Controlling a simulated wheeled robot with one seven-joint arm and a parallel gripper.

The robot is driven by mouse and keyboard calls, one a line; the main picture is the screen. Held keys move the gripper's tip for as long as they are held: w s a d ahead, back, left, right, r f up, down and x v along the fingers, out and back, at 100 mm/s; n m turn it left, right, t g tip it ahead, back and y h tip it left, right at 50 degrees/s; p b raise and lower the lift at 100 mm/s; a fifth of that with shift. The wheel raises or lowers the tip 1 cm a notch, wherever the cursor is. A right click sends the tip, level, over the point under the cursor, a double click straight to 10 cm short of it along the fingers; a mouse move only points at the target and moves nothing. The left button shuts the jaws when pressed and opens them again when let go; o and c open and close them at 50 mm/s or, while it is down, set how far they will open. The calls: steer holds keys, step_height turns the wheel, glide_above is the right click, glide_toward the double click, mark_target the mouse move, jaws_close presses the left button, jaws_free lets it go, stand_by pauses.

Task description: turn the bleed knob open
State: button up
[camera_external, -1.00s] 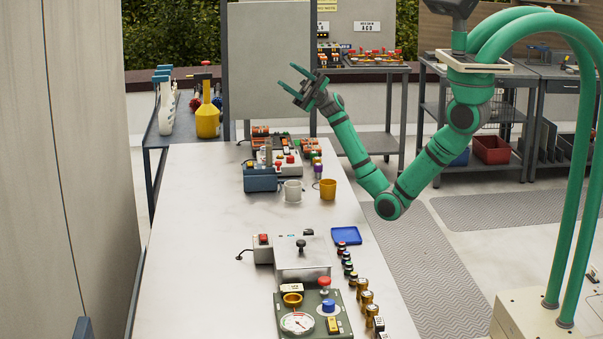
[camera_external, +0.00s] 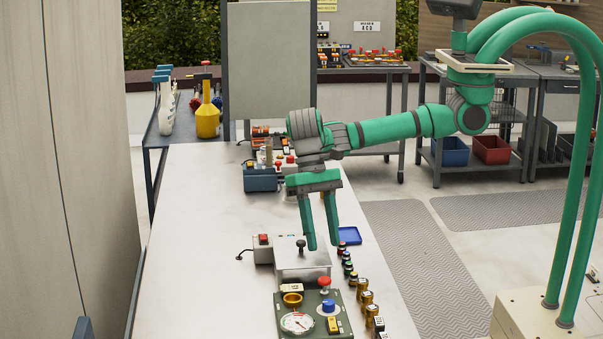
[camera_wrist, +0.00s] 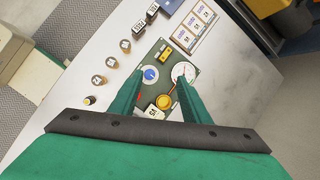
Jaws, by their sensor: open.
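A dark green panel (camera_external: 312,331) lies on the white bench. It carries a blue knob (camera_external: 328,306) on a white dial, a red mushroom-shaped knob (camera_external: 324,282), a round gauge (camera_external: 297,322) and a brass ring (camera_external: 292,299). I cannot read which one is the bleed knob. My gripper (camera_external: 323,246) points down, open and empty, above the bench, behind the panel near the steel box. In the wrist view, the blue knob (camera_wrist: 150,73) shows just past the left fingertip and the gauge (camera_wrist: 185,72) by the right one. The left finger partly hides the red knob (camera_wrist: 138,97).
A steel box with a black knob (camera_external: 300,246) stands behind the panel, with a small red-button box (camera_external: 263,249) at its left. Brass cylinders (camera_external: 366,299) and other small parts line the right edge. A blue tray (camera_external: 348,236) lies behind them. The bench's left side is clear.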

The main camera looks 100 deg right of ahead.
mark_target(329, 302)
steer(key=f+n+h, duration=0.1)
steer(key=f, duration=0.4)
steer(key=s+a+f+n+t+h, duration=0.1)
steer(key=f+n+h, duration=0.1)
steer(key=f, duration=0.3)
steer(key=a+f+n+h, duration=0.1)
steer(key=f+n, duration=0.1)
steer(key=f, duration=0.3)
steer(key=shift+s+a+f+t+h, duration=0.2)
steer(key=shift+s+f+t+h, duration=0.1)
steer(key=shift+f, duration=0.1)
steer(key=c, duration=1)
